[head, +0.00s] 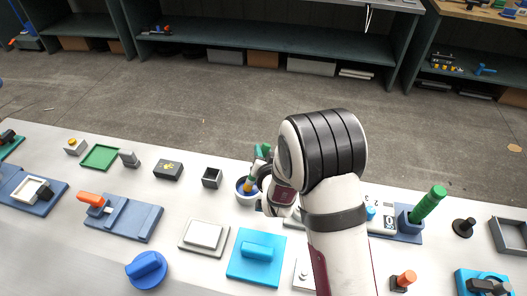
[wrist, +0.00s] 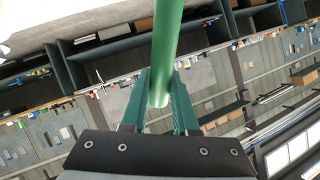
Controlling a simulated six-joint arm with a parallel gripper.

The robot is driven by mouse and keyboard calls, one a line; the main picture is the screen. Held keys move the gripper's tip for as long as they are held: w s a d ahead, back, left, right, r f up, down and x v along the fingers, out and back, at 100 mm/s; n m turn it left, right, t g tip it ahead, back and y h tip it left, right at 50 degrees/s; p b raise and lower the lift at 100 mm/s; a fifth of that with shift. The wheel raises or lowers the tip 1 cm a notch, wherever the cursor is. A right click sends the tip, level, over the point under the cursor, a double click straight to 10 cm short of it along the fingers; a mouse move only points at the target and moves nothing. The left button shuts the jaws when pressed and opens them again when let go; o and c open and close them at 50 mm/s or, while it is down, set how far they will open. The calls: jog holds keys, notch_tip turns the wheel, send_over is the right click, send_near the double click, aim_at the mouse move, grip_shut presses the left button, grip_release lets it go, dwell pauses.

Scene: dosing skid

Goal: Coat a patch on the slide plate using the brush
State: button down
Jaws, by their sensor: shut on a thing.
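My gripper (head: 262,155) has green fingers and is above a small white pot (head: 239,194) with a blue inside, near the middle of the bench. In the wrist view my gripper (wrist: 160,92) is shut on a green round handle (wrist: 168,45), which I take for the brush. The brush's lower end shows small in the head view, over or in the pot; I cannot tell whether it touches the contents. My arm hides part of this area. A blue plate with an orange-handled slider (head: 130,217), possibly the slide plate, lies at the left.
A bright blue block with a grip (head: 257,274), a pale plate (head: 190,246) and a blue knob (head: 147,269) lie in front. A small dark open box (head: 212,178) stands left of the pot. A green cylinder (head: 430,203) stands in a blue holder to the right.

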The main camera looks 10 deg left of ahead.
jog(key=shift+r, duration=3.5)
